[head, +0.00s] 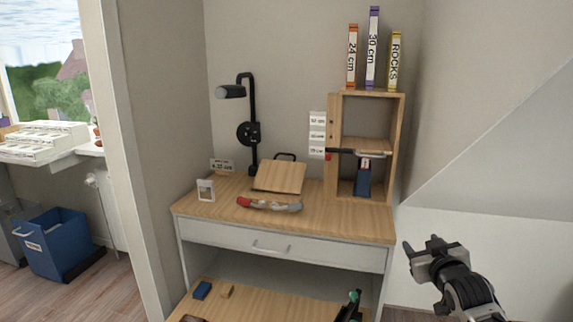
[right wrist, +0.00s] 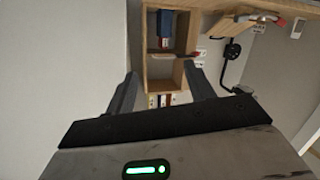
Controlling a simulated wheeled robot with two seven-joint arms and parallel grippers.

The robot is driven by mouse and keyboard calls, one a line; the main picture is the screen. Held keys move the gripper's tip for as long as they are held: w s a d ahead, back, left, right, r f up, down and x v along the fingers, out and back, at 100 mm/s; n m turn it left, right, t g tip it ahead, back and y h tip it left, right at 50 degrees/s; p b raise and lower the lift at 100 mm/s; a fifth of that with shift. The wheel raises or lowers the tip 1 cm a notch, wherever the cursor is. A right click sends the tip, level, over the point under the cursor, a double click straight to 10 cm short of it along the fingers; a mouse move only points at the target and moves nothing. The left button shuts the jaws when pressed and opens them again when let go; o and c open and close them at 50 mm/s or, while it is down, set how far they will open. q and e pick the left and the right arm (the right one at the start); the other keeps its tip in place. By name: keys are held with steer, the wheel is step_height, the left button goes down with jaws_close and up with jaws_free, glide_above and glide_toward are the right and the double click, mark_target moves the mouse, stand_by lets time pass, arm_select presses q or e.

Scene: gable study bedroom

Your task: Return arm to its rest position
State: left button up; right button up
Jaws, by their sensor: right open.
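My right gripper (head: 423,246) is at the lower right of the head view, in front of the sloped white wall and to the right of the desk. Its two fingers stand apart with nothing between them. The right wrist view, turned upside down, also shows the fingers spread (right wrist: 160,85), with the wooden shelf box beyond them and apart from them. My left gripper does not show in either view.
The wooden desk (head: 330,222) carries a black lamp (head: 250,132), a tilted wooden board (head: 280,177), a red-and-grey curved object (head: 268,205) and the shelf box (head: 399,150) with upright books above. A lower wooden surface (head: 255,307) holds small items. A blue bin (head: 58,245) stands left.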

steer(key=s+a+f+g+y, duration=0.1)
steer(key=s+a+f+g, duration=0.1)
steer(key=s+a+f, duration=0.6)
steer(key=s+a+f+g+y, duration=0.15)
steer(key=s+a+f, duration=0.25)
steer(key=s+f, duration=0.45)
steer(key=s+a+y, duration=0.1)
steer(key=s+a, duration=0.1)
steer(key=s, duration=0.7)
steer(key=s+a+g+y, duration=0.1)
steer(key=s+a, duration=0.2)
steer(key=s, duration=0.6)
steer(key=shift+s+a, duration=0.15)
steer(key=shift+a, duration=0.2)
